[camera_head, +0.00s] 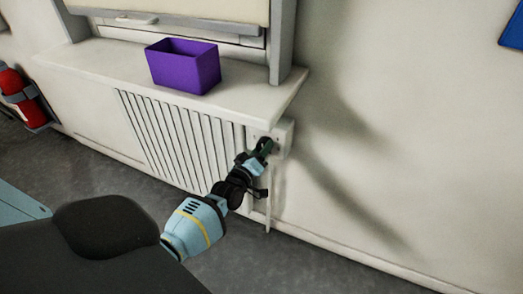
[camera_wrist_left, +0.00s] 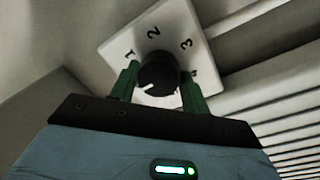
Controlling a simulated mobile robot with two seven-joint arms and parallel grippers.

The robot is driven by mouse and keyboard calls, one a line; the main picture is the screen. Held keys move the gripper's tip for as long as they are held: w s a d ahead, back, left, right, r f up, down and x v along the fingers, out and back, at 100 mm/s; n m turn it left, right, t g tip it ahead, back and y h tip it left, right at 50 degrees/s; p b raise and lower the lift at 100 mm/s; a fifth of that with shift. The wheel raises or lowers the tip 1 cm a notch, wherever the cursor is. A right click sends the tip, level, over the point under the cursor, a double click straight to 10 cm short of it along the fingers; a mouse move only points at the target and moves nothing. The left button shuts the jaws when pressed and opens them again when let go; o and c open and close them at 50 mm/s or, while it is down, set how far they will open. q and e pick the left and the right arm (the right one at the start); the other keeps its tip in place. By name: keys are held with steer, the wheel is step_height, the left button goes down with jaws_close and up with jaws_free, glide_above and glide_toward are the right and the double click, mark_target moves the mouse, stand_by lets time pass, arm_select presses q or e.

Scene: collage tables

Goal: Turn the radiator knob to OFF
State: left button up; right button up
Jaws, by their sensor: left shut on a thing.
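The radiator knob (camera_wrist_left: 157,70) is round and black, on a white square plate (camera_wrist_left: 121,46) with the numbers 1, 2, 3 and 4 around it. A white mark on the knob points to the lower left in the left wrist view. No OFF label can be made out there. My left gripper (camera_wrist_left: 159,76) has its green fingers on both sides of the knob and is shut on it. In the head view my left gripper (camera_head: 264,148) reaches the plate (camera_head: 284,135) at the radiator's right end and mostly hides the knob. My right gripper is not in view.
The white ribbed radiator (camera_head: 180,140) sits under a window sill (camera_head: 110,62) that overhangs it. A purple open box (camera_head: 184,72) stands on the sill. A red fire extinguisher (camera_head: 14,85) is at the far left. The wall right of the plate is clear.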

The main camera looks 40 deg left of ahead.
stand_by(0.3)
arm_select(q)
steer(key=o, duration=1)
steer(key=s, duration=0.2)
steer(key=s+d+p, duration=0.1)
steer(key=s, duration=0.4)
steer(key=shift+s+d+f, duration=0.15)
steer(key=shift+s+f, duration=0.1)
steer(key=shift+s, duration=0.15)
